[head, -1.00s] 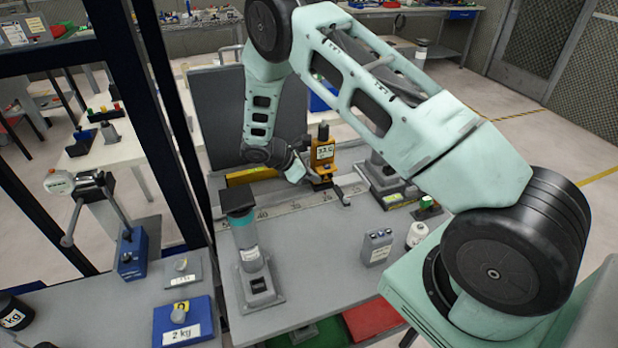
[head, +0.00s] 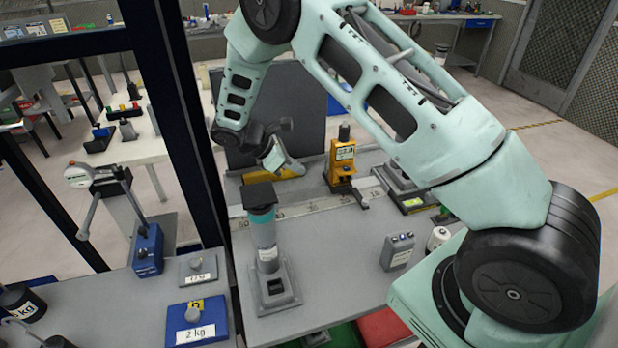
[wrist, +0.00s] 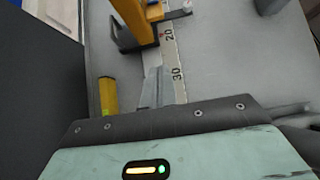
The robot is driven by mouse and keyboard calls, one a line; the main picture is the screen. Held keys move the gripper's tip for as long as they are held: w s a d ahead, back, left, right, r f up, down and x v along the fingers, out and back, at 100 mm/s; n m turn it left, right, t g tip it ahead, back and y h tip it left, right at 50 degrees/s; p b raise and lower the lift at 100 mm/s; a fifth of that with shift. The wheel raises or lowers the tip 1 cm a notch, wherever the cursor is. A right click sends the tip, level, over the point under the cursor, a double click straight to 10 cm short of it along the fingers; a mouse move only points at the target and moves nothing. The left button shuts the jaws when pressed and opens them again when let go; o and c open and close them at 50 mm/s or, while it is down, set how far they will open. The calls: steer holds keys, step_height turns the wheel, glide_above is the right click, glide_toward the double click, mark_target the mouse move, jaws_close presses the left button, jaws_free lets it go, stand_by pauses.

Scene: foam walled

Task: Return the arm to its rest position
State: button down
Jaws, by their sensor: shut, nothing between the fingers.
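My mint-green arm (head: 395,95) reaches over the grey bench from the right, bent at the elbow, with its wrist hanging down toward the bench's back. My gripper (head: 285,168) is in front of the grey upright panel, left of an orange-yellow device (head: 343,165) and apart from it. In the wrist view my gripper (wrist: 156,72) shows as narrow grey fingers, shut and empty, above the numbered scale strip (wrist: 177,75). The orange device (wrist: 135,22) stands beyond the fingertips there.
A grey post with a teal band (head: 265,238) stands on the bench left of centre. A grey box (head: 397,252) and a white spool (head: 438,238) stand at the right. The grey panel (head: 290,105) rises behind. A dark frame post (head: 185,110) is at the left. Mid-bench is clear.

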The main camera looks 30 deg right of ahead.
steer(key=shift+w+a+r, duration=0.1)
steer(key=shift+a+r, duration=0.4)
steer(key=s+a+r+m+t+y, duration=0.15)
steer(key=s+r+m+y, duration=0.25)
steer(key=s+r+m, duration=0.4)
steer(key=s+r+m+t+y, duration=0.35)
steer(key=s+m+y, duration=0.2)
steer(key=s, duration=0.55)
steer(key=s+a+r+n+g, duration=0.1)
steer(key=s+a+n, duration=0.2)
steer(key=s+a, duration=0.3)
steer(key=s+a+r+n+g, duration=0.1)
steer(key=s+a+n, duration=0.2)
steer(key=s+a, duration=0.4)
steer(key=a, duration=0.5)
steer(key=shift+s+r+g, duration=0.3)
